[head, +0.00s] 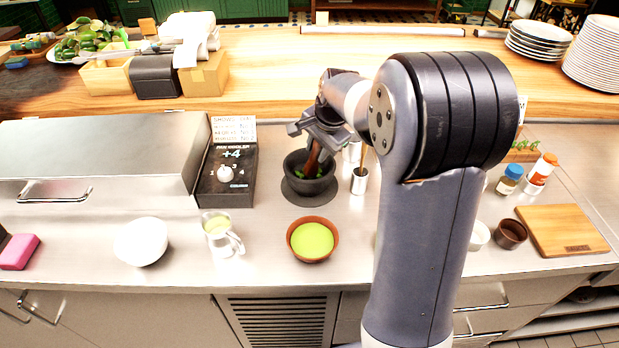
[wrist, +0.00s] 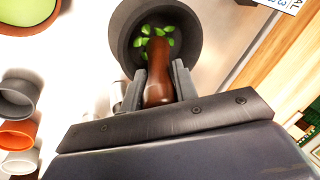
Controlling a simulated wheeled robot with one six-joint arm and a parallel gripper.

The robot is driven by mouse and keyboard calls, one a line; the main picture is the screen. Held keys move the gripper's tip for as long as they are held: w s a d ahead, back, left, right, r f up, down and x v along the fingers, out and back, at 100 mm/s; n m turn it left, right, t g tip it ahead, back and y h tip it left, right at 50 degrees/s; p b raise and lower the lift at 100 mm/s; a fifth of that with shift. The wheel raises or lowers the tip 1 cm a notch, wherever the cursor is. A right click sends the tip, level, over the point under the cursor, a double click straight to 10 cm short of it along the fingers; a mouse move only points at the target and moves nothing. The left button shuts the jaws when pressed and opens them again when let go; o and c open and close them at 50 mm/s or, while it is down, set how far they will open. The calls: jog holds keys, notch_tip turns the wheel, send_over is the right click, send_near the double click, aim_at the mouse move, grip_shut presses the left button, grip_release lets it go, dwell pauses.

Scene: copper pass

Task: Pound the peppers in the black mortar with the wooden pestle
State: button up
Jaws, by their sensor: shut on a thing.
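The black mortar (head: 310,184) stands on a dark round mat (head: 323,199) on the steel counter. Green peppers (wrist: 165,33) lie in the mortar bowl (wrist: 128,22) in the wrist view. My gripper (head: 319,136) is above the mortar and shut on the brown wooden pestle (head: 314,156). In the wrist view, the pestle (wrist: 158,75) runs from between my fingers into the bowl, among the peppers. Its lower tip is hidden, so I cannot tell whether it touches the bottom.
A small metal cup (head: 359,181) stands just right of the mortar. An orange-brown bowl of green liquid (head: 313,239) and a metal jug (head: 220,236) are in front. A control box (head: 228,178) stands to the left. My arm hides part of the counter's right side.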

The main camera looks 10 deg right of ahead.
jog(key=shift+f, duration=0.55)
jog(key=shift+r+p, duration=1.1)
jog(key=shift+r, duration=0.5)
jog(key=shift+f, duration=0.25)
jog(key=shift+f+b, duration=1.1)
jog(key=shift+f, duration=0.4)
jog(key=shift+r+p, duration=1.3)
jog(key=shift+r, duration=0.3)
